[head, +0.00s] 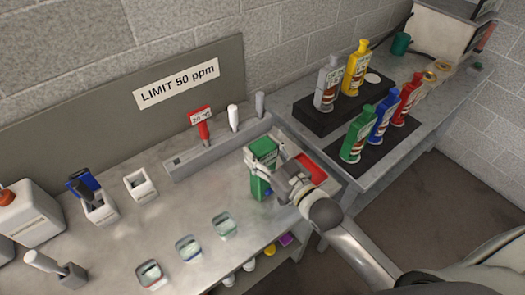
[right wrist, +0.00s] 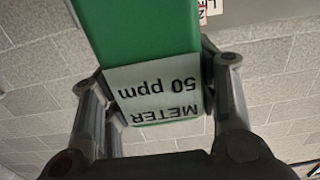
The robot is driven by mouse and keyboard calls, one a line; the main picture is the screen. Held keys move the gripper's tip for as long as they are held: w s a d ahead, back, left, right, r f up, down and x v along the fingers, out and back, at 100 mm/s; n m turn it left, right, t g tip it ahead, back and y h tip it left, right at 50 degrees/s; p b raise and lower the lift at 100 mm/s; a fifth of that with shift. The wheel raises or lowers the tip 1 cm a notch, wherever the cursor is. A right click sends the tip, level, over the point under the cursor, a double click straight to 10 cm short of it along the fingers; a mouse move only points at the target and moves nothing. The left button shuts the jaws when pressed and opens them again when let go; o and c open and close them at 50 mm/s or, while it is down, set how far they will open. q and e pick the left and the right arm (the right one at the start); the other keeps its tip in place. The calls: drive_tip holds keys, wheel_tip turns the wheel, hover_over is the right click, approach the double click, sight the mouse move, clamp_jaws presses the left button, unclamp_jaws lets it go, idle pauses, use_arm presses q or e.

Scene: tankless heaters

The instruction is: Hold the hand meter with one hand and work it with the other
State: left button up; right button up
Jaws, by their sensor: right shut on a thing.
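The hand meter, a green block (head: 263,148), is held upright above the front table near its right end. Its white label, reading "METER 50 ppm", shows upside down in the right wrist view, where the green body (right wrist: 145,35) fills the top middle. My right gripper (head: 270,168) is shut on the meter, with one finger on each side of it in the right wrist view (right wrist: 160,105). Part of the meter is hidden behind the gripper in the head view. My left gripper is not in view.
A grey rack (head: 215,148) with upright probes, one red, stands behind the meter. Several small cups (head: 188,248) are in front. A red patch (head: 312,170) lies right of the gripper. Several coloured bottles (head: 382,118) stand on the right table. Bare tabletop lies left of the meter.

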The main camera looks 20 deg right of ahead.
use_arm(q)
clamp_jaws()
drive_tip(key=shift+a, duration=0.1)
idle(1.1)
